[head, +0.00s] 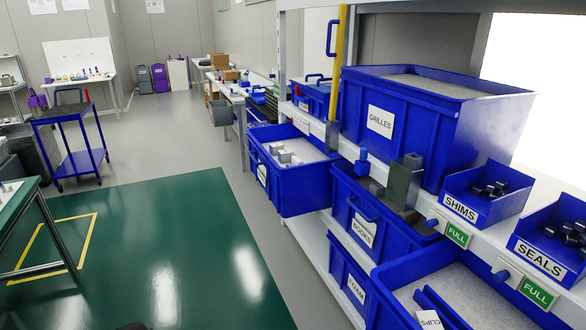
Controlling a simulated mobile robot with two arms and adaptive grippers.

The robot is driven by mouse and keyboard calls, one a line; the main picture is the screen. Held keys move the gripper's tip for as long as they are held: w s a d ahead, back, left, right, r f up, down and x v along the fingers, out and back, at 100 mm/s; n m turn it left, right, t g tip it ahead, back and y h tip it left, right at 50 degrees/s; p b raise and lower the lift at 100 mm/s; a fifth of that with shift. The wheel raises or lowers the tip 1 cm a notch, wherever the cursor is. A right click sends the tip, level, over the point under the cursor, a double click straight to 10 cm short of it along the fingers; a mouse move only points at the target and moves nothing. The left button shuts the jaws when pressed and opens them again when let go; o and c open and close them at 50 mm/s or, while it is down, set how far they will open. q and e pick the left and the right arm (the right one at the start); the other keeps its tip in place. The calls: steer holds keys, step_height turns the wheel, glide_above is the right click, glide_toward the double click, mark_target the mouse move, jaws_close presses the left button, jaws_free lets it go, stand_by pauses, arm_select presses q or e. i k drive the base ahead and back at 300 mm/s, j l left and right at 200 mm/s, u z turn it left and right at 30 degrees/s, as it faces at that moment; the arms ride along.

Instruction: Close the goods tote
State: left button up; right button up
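No label in the head view clearly reads goods. One blue tote (290,196) on the rack stands pulled out to the left over the aisle, open at the top with several pale blocks inside; its front label (262,175) is too small to read. A second open blue tote (385,238) to its right holds tall grey-green blocks; its label (362,230) is hard to read, and a blue handle is on its front. Neither of my grippers is in view.
A large tote marked GRILLES (381,121) sits above. A FOAM tote (355,290) is below, and a CLIPS tote (450,300) is at lower right. SHIMS (460,208) and SEALS (543,258) bins sit at right. A blue cart (73,140) stands left. The green floor (160,250) is clear.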

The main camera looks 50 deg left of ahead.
mark_target(298, 189)
steer(key=u, duration=1.7)
steer(key=i+j+z, duration=0.25)
steer(key=i, duration=0.3)
steer(key=i+j+z, duration=0.25)
steer(key=i+j, duration=0.25)
